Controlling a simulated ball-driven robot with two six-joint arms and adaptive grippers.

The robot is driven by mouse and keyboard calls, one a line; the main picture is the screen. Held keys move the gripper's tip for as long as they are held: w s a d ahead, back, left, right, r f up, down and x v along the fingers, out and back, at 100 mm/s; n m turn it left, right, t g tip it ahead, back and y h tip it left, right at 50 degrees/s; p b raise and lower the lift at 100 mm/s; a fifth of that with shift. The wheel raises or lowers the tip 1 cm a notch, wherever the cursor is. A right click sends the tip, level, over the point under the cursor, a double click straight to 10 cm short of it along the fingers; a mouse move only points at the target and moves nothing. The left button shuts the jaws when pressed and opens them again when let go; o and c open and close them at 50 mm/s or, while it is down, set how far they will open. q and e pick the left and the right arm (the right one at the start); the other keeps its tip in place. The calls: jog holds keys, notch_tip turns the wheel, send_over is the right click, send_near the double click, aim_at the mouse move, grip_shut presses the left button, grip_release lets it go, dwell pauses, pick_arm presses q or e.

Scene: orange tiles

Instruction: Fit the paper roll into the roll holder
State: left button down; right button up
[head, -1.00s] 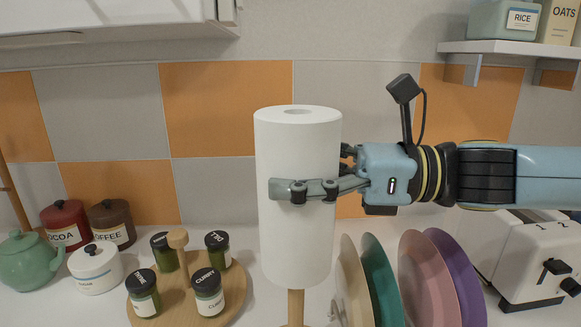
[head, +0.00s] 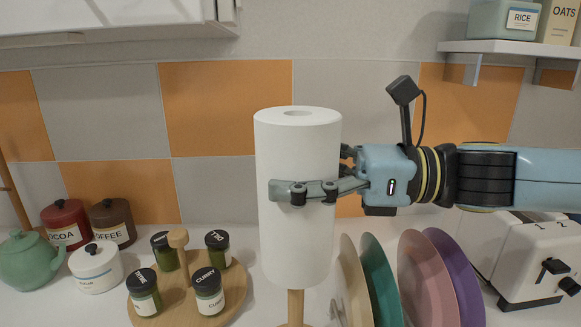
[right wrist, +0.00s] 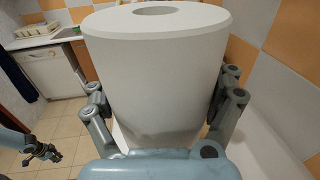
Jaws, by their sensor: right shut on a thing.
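The white paper roll (head: 298,240) stands upright in the middle of the head view. My right gripper (head: 325,188) is shut on it at mid height, reaching in from the right. In the right wrist view the roll (right wrist: 155,75) fills the middle between the two fingers (right wrist: 160,115). The wooden roll holder (head: 296,308) shows below the roll as a post rising from a round base. The roll's lower end is above the base, and the post's top is hidden. Part of my left arm (right wrist: 35,150) shows at the lower left of the right wrist view; its gripper's state is unclear.
Plates (head: 430,280) stand upright in a row close to the right of the roll. A round wooden board (head: 232,300) with several spice jars is at the left. Canisters (head: 66,222), a teapot (head: 30,262) and a white toaster (head: 530,260) stand farther out.

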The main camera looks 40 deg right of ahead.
aim_at(290, 237)
dwell(0.5)
jog(key=shift+f+b, duration=4.2)
jog(key=shift+f, duration=0.6)
jog(key=shift+r, duration=0.15)
jog(key=shift+r+p, duration=4.4)
jog(key=shift+p, duration=0.3)
